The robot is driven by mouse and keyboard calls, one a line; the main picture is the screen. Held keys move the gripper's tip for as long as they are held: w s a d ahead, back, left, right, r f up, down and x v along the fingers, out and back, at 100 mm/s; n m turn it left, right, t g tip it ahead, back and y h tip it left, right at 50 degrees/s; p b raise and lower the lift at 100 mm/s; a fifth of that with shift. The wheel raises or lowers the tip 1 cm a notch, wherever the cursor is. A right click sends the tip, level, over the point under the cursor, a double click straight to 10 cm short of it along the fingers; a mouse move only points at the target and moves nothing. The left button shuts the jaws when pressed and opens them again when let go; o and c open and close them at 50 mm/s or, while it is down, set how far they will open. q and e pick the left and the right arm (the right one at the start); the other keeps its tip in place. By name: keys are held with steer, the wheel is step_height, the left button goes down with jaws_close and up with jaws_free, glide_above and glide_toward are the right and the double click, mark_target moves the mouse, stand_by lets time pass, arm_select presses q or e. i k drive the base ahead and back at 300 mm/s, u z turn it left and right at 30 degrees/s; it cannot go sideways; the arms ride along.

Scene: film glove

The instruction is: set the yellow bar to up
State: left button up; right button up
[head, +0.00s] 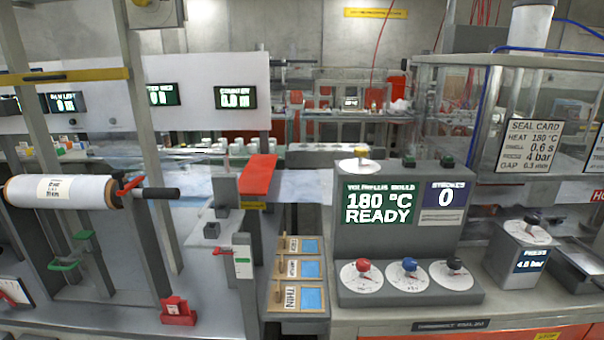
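A yellow bar (72,76) is at the upper left of the head view. It lies nearly level, rising slightly to the right, and runs from the left edge to a grey upright post (148,130). It crosses in front of another grey post. How the bar is mounted is too small to tell. Neither of my grippers shows in this view.
A white film roll (62,190) with a dark handle is below the bar. A red flap (259,174) and a tray of sample cards (298,312) are at the middle. A grey console (400,240) with coloured knobs stands right of them.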

mark_target(122, 73)
steer(key=u, duration=0.8)
steer(key=k, duration=1.35)
steer(key=z, duration=0.1)
steer(key=i, duration=0.45)
steer(key=u, duration=0.65)
steer(key=i, duration=1.3)
steer(key=z, duration=0.65)
